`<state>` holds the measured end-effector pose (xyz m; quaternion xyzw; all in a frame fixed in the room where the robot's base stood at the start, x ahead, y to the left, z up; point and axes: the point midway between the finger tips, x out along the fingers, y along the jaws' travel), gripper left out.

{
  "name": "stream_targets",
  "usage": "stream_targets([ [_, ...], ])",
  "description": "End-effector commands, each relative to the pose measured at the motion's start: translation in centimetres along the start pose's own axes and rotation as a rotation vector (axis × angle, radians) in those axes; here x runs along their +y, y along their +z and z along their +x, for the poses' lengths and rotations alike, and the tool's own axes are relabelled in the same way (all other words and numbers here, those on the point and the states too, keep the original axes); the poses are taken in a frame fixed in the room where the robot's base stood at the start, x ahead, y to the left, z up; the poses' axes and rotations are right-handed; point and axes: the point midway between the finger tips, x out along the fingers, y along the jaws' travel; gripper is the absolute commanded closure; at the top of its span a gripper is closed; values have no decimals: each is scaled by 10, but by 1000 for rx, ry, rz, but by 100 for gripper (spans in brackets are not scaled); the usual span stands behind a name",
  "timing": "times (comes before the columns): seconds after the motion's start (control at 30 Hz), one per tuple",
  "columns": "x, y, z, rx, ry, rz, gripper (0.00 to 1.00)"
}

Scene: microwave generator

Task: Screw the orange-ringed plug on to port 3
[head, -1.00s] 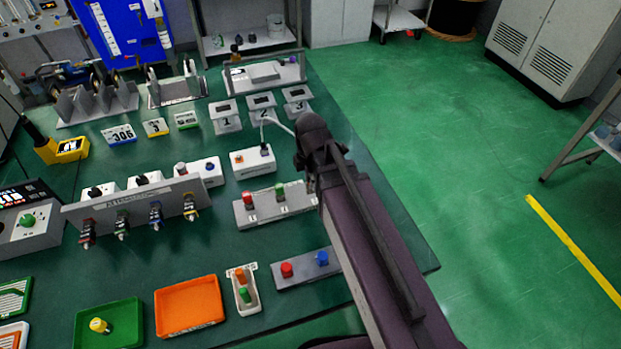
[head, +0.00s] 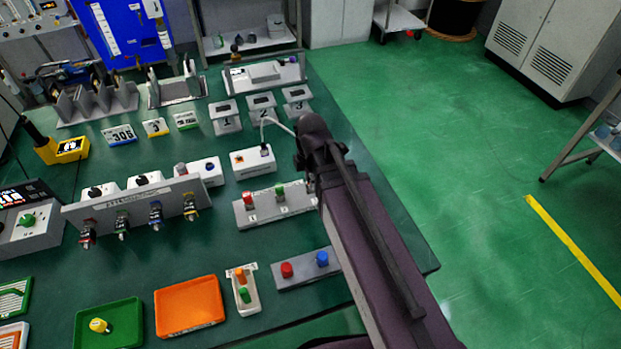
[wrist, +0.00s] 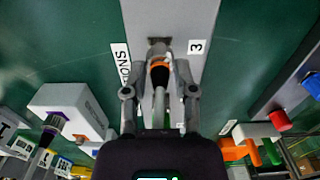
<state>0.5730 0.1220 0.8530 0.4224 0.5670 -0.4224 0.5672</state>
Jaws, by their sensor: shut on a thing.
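In the wrist view the orange-ringed plug (wrist: 159,66) sits between the fingers of my gripper (wrist: 161,76), which is shut on it. A grey cable runs back from the plug toward my palm. The plug's front end is at port 3 (wrist: 158,43), beside the label "3", on the grey plate (wrist: 188,15). I cannot tell whether it is seated or only touching. In the head view the same grey port block (head: 267,213) shows, but my arm hides port 3, the plug and most of my gripper.
The block's other ports carry a red cap (head: 248,198) and a green cap (head: 280,193). A white box (head: 251,162) with a cable stands behind the block. A grey strip with red and blue caps (head: 304,273) lies in front. The upright connector panel (head: 137,221) stands left.

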Motion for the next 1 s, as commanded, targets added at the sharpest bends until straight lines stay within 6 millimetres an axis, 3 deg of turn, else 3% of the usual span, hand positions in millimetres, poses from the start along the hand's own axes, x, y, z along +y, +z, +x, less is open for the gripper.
stream_targets([
  [1.0, 0, 0, 6, 0, 0, 0, 100],
])
